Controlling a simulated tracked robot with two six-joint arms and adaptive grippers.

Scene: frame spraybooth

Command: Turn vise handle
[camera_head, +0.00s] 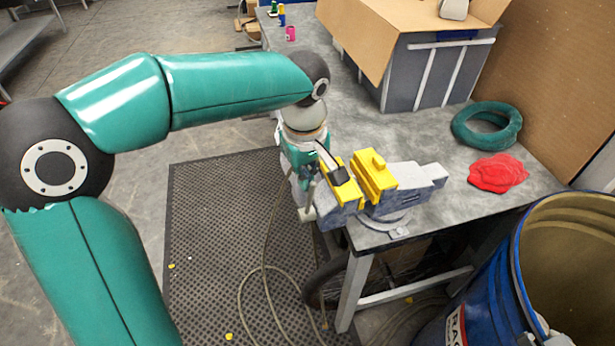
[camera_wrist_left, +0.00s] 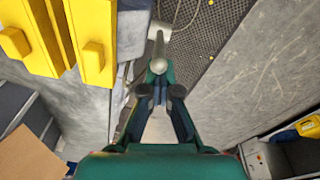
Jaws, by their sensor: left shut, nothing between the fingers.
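The vise (camera_head: 410,187) is grey with yellow jaw pieces and is mounted at the near corner of the workbench. Its yellow jaws also show at the upper left of the left wrist view (camera_wrist_left: 92,38). The vise handle (camera_head: 308,200) is a pale bar with a knob, at the left end of the vise. In the left wrist view the handle (camera_wrist_left: 160,52) lies just beyond the fingertips. My left gripper (camera_wrist_left: 158,92) is shut and empty, close beside the handle; I cannot tell if they touch. My right gripper is out of view.
The grey workbench (camera_head: 368,133) carries a teal ring (camera_head: 487,125), a red cloth (camera_head: 497,172) and a grey bin (camera_head: 437,72) with an open cardboard box (camera_head: 400,25). A blue barrel (camera_head: 490,290) stands at the lower right. A dark mat (camera_head: 215,240) and a hose lie on the floor.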

